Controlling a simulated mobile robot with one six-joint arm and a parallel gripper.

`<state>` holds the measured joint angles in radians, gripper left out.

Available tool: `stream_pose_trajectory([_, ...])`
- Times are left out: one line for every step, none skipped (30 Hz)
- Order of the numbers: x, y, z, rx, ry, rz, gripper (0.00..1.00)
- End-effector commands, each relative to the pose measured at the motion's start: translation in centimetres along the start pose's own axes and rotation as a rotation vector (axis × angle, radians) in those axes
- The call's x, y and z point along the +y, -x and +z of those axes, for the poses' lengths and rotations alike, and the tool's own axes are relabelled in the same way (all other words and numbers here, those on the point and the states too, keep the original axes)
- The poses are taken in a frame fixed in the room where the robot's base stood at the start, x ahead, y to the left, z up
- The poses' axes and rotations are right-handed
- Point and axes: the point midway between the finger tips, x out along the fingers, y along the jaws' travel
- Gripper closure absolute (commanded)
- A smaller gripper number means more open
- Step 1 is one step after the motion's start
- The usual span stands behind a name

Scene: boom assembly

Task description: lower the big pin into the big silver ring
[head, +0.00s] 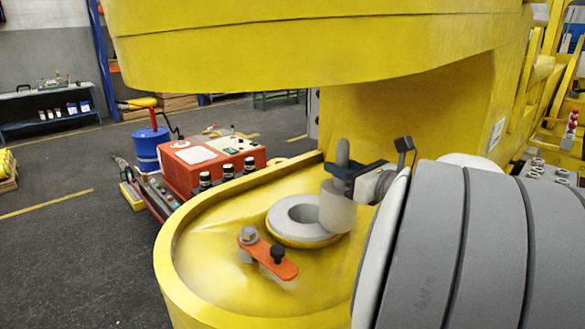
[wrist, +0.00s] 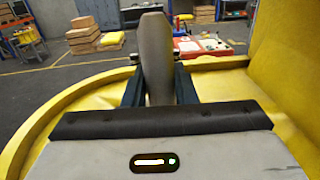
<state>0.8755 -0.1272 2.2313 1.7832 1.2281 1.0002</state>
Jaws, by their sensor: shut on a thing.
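The big pin (head: 338,208) is grey, with a thick lower body and a narrower, rounded top. It hangs upright in my gripper (head: 346,172), whose dark fingers are shut on its narrow upper part. In the wrist view, the pin (wrist: 156,50) stands between both fingers of my gripper (wrist: 158,85). The big silver ring (head: 282,222) lies on the yellow boom plate, its dark hole showing. The pin's lower end overlaps the ring's right side in the head view, right of the hole. I cannot tell how high it is above the ring. The wrist view does not show the ring.
An orange lever (head: 270,259) with a bolt and black knob sits on the plate in front of the ring. The plate has a raised yellow rim (head: 165,262). A yellow boom arm (head: 300,50) overhangs the back. A red box (head: 205,165) stands behind left.

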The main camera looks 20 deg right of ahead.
Motion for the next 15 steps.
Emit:
stream_pose_trajectory([0.0, -0.4, 0.2, -0.004, 0.003, 0.002, 1.00])
stream_pose_trajectory([0.1, -0.5, 0.2, -0.003, 0.003, 0.002, 1.00])
stream_pose_trajectory([0.0, -0.8, 0.2, -0.004, 0.003, 0.002, 1.00])
stream_pose_trajectory([0.1, -0.9, 0.2, -0.004, 0.003, 0.002, 1.00])
stream_pose_trajectory([0.1, -1.1, 0.2, -0.004, 0.003, 0.002, 1.00])
stream_pose_trajectory([0.1, -1.4, 0.2, -0.005, 0.002, 0.003, 1.00])
stream_pose_trajectory([0.1, -1.6, 0.2, -0.005, 0.002, 0.002, 1.00])
stream_pose_trajectory([0.1, -1.7, 0.2, -0.004, 0.002, 0.002, 1.00])
stream_pose_trajectory([0.1, -1.9, 0.2, -0.004, 0.002, 0.002, 1.00])
stream_pose_trajectory([0.1, -2.1, 0.2, -0.004, 0.002, 0.002, 1.00])
stream_pose_trajectory([0.1, -2.3, 0.2, -0.004, 0.002, 0.003, 1.00])
stream_pose_trajectory([0.1, -2.6, 0.2, -0.004, 0.002, 0.003, 1.00])
stream_pose_trajectory([0.1, -2.7, 0.2, -0.004, 0.002, 0.003, 1.00])
stream_pose_trajectory([0.1, -2.9, 0.2, -0.004, 0.002, 0.003, 1.00])
stream_pose_trajectory([0.0, -3.1, 0.1, -0.004, 0.002, 0.002, 1.00])
